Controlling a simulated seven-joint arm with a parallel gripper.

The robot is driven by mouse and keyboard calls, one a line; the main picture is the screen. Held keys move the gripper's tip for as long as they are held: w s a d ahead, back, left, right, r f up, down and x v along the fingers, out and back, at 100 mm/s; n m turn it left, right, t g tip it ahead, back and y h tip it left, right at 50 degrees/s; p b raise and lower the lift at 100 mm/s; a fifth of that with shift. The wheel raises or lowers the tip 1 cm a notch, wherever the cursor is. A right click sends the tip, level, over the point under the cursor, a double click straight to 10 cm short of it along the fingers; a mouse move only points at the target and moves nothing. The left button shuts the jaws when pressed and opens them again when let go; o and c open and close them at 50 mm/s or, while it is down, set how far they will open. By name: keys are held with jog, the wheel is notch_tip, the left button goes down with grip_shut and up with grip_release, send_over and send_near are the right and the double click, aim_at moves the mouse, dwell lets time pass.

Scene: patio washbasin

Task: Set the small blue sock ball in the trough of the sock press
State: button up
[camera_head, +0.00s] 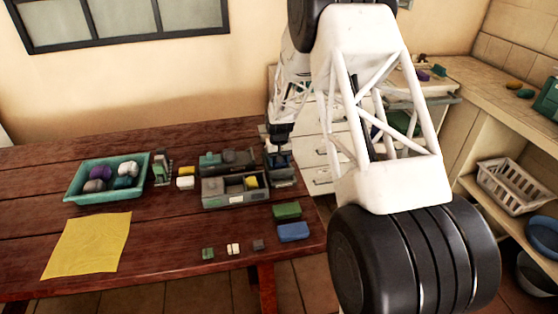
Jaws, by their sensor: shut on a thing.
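My gripper (279,148) points down over the right end of the wooden table, small and dark in this view. It is shut on a small dark blue thing (279,160), which looks like the small blue sock ball; the fingers partly hide it. Just below is a dark grey device (284,180), which appears to be the sock press with its trough. I cannot tell whether the ball touches the trough or hangs just above it.
A grey divided box (221,198) with a yellow item stands close left of the device. A teal tray (78,194) holds several balls. Green (287,211) and blue (293,232) blocks lie in front. A yellow cloth (88,245) covers the front left. My arm hides part of the background.

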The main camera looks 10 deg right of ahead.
jog(key=o, duration=1)
jog(key=shift+r, duration=0.1)
notch_tip(320, 180, up, 7)
jog(key=shift+f, duration=0.15)
jog(key=shift+r, duration=0.45)
